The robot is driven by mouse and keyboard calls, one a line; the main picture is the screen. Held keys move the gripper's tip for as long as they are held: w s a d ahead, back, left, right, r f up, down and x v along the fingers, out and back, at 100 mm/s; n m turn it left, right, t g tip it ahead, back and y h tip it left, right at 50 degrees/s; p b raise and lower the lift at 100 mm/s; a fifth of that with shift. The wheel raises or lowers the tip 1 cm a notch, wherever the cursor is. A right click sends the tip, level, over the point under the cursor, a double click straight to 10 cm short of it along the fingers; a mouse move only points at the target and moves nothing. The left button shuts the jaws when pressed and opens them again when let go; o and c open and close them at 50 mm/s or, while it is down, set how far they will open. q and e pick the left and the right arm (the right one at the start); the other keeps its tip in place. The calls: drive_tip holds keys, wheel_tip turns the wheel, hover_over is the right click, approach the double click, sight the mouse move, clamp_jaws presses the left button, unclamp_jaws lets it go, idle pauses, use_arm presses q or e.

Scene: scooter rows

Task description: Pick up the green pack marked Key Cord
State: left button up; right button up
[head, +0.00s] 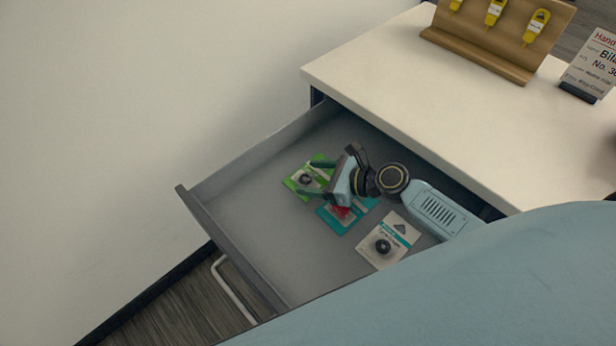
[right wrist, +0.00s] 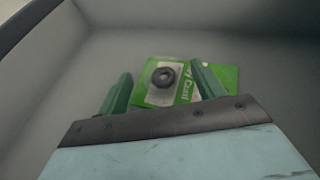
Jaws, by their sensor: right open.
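The green pack (head: 297,181) lies in the open drawer, partly hidden in the head view by my right gripper (head: 318,178). In the right wrist view the green pack (right wrist: 187,92) shows a dark ring-shaped item and partly covered white lettering. My right gripper (right wrist: 160,88) is open, its two green fingers on either side of the pack's near part. I see nothing held between them. I cannot tell whether the fingertips touch the pack or the drawer floor. My left gripper is not in view.
The grey drawer (head: 235,205) also holds a teal pack with a red item (head: 338,218) and a white pack with a black round item (head: 387,242). The white countertop (head: 450,95) overhangs the drawer's back. The drawer's left floor is clear.

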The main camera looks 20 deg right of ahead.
drive_tip(key=c, duration=1.3)
drive_tip(key=shift+o, duration=0.2)
